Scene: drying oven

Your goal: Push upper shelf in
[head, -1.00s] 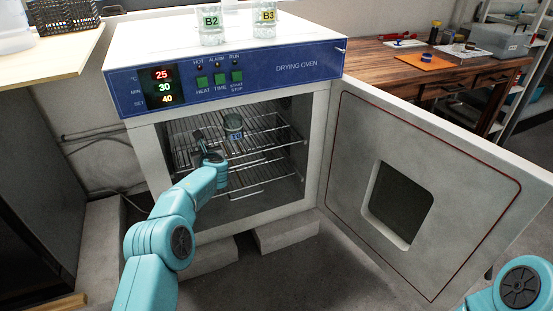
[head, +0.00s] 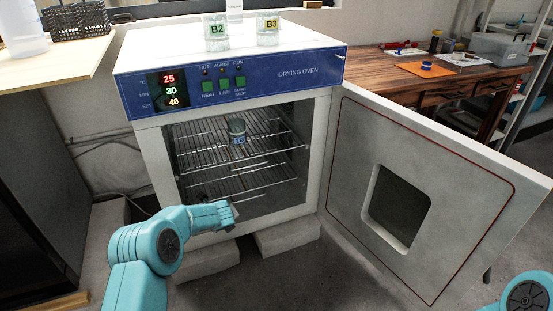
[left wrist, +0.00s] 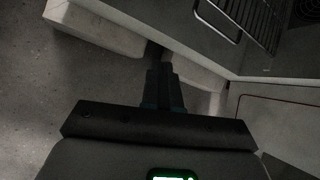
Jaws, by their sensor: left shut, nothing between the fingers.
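The upper shelf (head: 198,141) is a wire rack inside the open drying oven (head: 323,160). A small glass beaker with a blue label (head: 237,131) stands on it. The lower wire shelf (head: 240,186) is below it. My left gripper (head: 234,212) is in front of the oven's lower front edge, below the upper shelf and apart from it. In the left wrist view its fingers (left wrist: 160,70) are together and empty, with part of a wire rack (left wrist: 238,18) at the top right. My right gripper is out of view.
The oven door (head: 345,200) stands wide open to the right. Beakers B2 (head: 216,32) and B3 (head: 268,30) stand on the oven top. Concrete blocks (head: 285,236) support the oven. A wooden bench (head: 395,85) is at the back right.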

